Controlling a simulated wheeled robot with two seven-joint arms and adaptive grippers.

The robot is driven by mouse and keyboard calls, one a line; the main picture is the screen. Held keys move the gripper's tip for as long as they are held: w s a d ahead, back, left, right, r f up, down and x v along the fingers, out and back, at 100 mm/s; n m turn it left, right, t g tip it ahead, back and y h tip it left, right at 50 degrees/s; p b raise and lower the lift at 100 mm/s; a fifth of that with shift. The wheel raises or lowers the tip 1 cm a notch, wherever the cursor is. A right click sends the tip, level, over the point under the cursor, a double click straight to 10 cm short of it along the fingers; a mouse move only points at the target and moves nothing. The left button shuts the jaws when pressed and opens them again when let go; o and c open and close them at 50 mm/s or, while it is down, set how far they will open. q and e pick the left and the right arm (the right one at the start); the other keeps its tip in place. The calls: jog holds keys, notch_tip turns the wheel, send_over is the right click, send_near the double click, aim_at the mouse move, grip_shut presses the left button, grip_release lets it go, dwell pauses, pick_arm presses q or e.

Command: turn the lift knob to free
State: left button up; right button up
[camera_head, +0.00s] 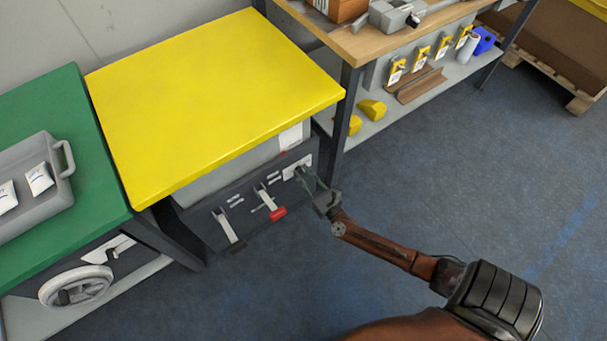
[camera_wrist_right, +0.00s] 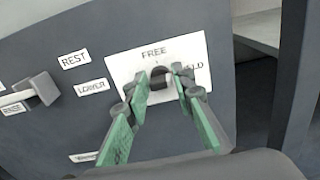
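The lift knob (camera_wrist_right: 158,78) is small and dark, on a white plate (camera_wrist_right: 125,68) in the right wrist view. The word FREE is printed above it; a word ending in LD at its right is partly hidden by a finger. My right gripper (camera_wrist_right: 161,76) has its green fingers apart, one on each side of the knob; I see no clear contact. In the head view the right gripper (camera_head: 308,177) reaches the plate (camera_head: 297,166) at the right end of the dark panel (camera_head: 205,212). The knob's pointing direction is unclear. My left gripper is not in view.
Left of the plate are a lever with a red grip (camera_head: 278,214) and another lever (camera_head: 227,228). Labels REST (camera_wrist_right: 75,60) and LOWER (camera_wrist_right: 91,87) show. The yellow tabletop (camera_head: 210,95) overhangs the panel. A dark table leg (camera_head: 347,115) stands at its right. Floor in front is clear.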

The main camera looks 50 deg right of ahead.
grip_shut()
jog(key=shift+n, duration=0.3)
jog(key=shift+r, duration=0.1)
jog(key=shift+n+p, duration=0.5)
jog(key=shift+n, duration=0.3)
pick_arm(q)
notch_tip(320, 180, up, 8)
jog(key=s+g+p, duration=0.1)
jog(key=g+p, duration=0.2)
jog(key=p, duration=0.1)
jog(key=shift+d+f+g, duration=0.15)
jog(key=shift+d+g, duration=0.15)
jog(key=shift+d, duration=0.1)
pick_arm(e)
jog(key=shift+a+f+n, duration=0.1)
jog(key=shift+n, duration=2.55)
jog(key=shift+a+f+n, duration=0.1)
jog(key=shift+f+n, duration=0.05)
jog(key=shift+n, duration=2.45)
jog(key=shift+a+f+n, duration=0.1)
jog(key=shift+n, duration=2.55)
